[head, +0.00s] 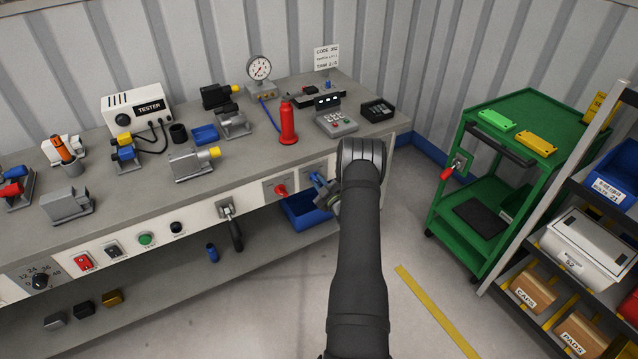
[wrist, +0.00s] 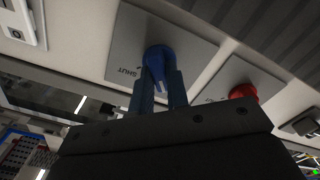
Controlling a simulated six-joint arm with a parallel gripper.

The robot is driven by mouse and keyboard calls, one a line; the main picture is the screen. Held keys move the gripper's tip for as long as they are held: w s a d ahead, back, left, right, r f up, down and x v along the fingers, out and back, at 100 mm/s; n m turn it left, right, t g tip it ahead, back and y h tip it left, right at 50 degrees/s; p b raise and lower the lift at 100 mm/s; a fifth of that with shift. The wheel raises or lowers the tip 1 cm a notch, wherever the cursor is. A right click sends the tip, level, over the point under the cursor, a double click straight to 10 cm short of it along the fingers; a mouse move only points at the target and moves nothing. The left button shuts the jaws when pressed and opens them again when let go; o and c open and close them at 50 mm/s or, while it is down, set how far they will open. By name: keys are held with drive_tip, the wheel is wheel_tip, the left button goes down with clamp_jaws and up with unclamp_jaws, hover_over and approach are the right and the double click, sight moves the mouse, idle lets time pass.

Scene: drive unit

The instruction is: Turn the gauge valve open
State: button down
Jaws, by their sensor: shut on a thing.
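The gauge valve is a blue knob (wrist: 158,58) on a light plate (wrist: 190,45) in the bench's front panel. In the wrist view the word SHUT reads on the plate to the knob's left, and a pale mark shows on the knob's lower part. My gripper (wrist: 161,88) has one finger on each side of the knob and is shut on it. In the head view my gripper (head: 321,184) is at the front panel, right of the red knob, and my arm and fingers hide most of the valve. A round gauge (head: 259,68) stands on the bench with a blue hose.
A red knob (head: 280,190) is close by on the panel; it also shows in the wrist view (wrist: 243,91). A lever handle (head: 234,230) sticks out further left. A blue bin (head: 304,212) is under the bench. A green cart (head: 490,190) stands right, across free floor.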

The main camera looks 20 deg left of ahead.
drive_tip(key=shift+n, duration=0.7)
drive_tip(key=c, duration=1.4)
unclamp_jaws()
drive_tip(key=v, duration=1.7)
drive_tip(key=shift+s+d+r, duration=0.1)
drive_tip(key=x, duration=1.7)
